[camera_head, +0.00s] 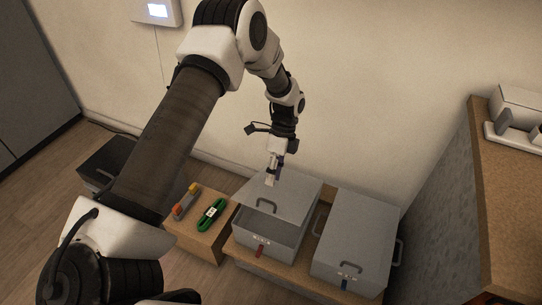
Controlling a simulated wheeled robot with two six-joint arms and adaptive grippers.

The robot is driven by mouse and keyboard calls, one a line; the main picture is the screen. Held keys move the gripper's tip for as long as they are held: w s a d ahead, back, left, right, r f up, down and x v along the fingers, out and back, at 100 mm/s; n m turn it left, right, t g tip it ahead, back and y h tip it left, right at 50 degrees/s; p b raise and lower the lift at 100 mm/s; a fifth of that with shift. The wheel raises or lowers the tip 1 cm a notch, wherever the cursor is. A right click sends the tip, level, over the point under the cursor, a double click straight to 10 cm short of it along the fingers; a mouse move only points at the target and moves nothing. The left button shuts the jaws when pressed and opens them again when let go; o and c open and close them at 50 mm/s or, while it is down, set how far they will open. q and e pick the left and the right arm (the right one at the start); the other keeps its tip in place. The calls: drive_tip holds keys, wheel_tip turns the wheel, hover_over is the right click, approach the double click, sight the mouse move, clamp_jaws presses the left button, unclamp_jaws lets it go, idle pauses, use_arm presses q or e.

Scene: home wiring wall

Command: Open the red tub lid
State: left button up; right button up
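The red tub (278,252) is a grey box with a red tag on its front, standing on a low wooden bench. Its grey lid (292,198) has a dark handle (267,207) near the front edge. The lid looks tilted up, with a darker gap below its front edge. My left gripper (270,179) reaches down over the far left part of the lid, behind the handle. Its fingertips look close together, but I cannot tell whether they are shut or touch the lid. My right gripper is not in view.
A similar grey tub with a blue tag (345,283) stands to the right, its lid down. A green cable coil (211,214) and a red-and-yellow tool (186,202) lie on a wooden surface to the left. A dark bin (103,160) and a tall cabinet (508,165) flank the area.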

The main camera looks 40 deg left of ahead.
use_arm(q)
drive_tip(key=v, duration=0.6)
